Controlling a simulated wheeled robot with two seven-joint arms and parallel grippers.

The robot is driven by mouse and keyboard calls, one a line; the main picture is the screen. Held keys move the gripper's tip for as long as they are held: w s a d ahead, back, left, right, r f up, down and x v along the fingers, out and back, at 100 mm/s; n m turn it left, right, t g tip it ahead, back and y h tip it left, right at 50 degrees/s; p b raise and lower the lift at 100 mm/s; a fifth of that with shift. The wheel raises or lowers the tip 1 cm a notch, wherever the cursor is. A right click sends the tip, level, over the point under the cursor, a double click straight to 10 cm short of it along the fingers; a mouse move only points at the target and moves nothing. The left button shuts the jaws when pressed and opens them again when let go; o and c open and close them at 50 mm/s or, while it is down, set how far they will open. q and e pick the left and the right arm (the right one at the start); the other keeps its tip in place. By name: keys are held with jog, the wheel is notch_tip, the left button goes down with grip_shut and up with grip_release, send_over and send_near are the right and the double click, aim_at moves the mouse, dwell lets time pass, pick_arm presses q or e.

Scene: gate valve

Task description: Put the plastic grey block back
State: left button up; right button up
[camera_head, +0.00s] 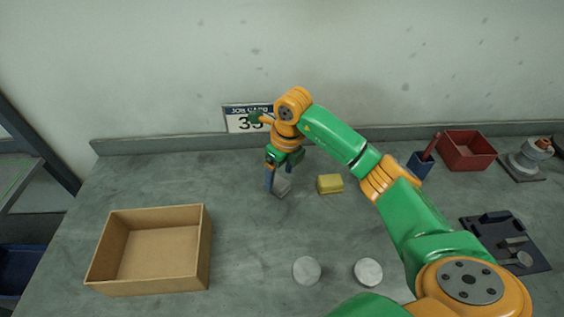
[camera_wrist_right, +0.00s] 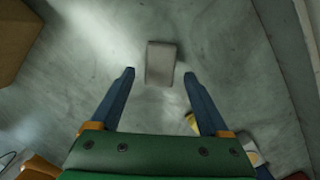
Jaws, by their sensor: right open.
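The grey block (camera_head: 282,187) sits on the table near its back middle, just beside my right gripper's fingers in the head view. In the right wrist view the grey block (camera_wrist_right: 160,64) lies ahead of the fingertips and lines up with the gap between them. My right gripper (camera_head: 279,178) is open and empty, pointing down close to the block. Its two blue fingers also show spread apart in the right wrist view (camera_wrist_right: 159,77). My left gripper is not in view.
An open cardboard box (camera_head: 207,247) stands at the left. A yellow block (camera_head: 330,184) lies just right of the grey block. Two pale discs (camera_head: 307,270) lie at the front. A red bin (camera_head: 467,151), a blue cup (camera_head: 419,166) and a dark tool tray (camera_head: 530,258) are at the right.

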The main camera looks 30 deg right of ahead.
aim_at(285, 187)
notch_tip(285, 187, up, 9)
jog(key=s, duration=0.1)
jog(key=shift+s+d+r, duration=0.2)
jog(key=shift+s+d, duration=0.05)
